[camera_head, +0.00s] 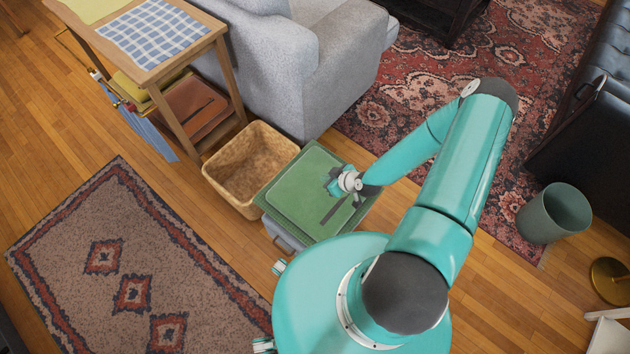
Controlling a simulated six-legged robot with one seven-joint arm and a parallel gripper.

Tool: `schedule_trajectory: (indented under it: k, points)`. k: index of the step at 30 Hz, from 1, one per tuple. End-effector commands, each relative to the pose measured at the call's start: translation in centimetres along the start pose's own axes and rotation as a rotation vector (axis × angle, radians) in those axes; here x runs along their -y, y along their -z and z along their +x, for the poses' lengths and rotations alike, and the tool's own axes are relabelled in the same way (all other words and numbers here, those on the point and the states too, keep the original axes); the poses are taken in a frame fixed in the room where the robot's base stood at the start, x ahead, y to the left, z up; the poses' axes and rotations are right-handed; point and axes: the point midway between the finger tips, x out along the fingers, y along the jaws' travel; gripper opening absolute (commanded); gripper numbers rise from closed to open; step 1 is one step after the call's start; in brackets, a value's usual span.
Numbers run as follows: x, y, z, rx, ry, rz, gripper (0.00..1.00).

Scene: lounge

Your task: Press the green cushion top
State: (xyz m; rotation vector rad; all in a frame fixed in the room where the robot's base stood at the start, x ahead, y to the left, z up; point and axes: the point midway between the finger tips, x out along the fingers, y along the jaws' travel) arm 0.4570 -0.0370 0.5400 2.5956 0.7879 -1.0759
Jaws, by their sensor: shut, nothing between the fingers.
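The green cushion top (300,193) is a flat, squarish pad with a raised edge, on a grey box-like base (284,237) in the middle of the view. My gripper (333,207) is over the right part of the cushion, with its dark fingers pointing down and left. The fingers are shut and empty. I cannot tell whether the fingertips touch the cushion or hover just above it. My teal arm hides the cushion's right corner.
A wicker basket (242,190) stands close at the cushion's left. Behind it are a grey armchair (290,66) and a wooden side table (148,82). A green bin (553,216) stands at the right. A patterned rug (133,262) covers the floor at lower left.

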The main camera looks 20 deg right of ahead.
Motion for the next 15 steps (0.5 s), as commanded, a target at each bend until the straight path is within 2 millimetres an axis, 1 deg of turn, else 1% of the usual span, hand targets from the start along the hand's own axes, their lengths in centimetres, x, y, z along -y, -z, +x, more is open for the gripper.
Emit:
schedule_trajectory:
  k: [1,3,11,15]
  points:
    - [0.1,0.0,1.1,-0.001,0.002,0.001,0.0]
    - [0.1,0.1,2.5,-0.002,0.002,0.001,0.0]
    - [0.0,0.1,7.7,-0.001,0.001,0.002,0.0]
    - [-0.1,-1.4,9.1,0.0,-0.001,0.003,0.0]
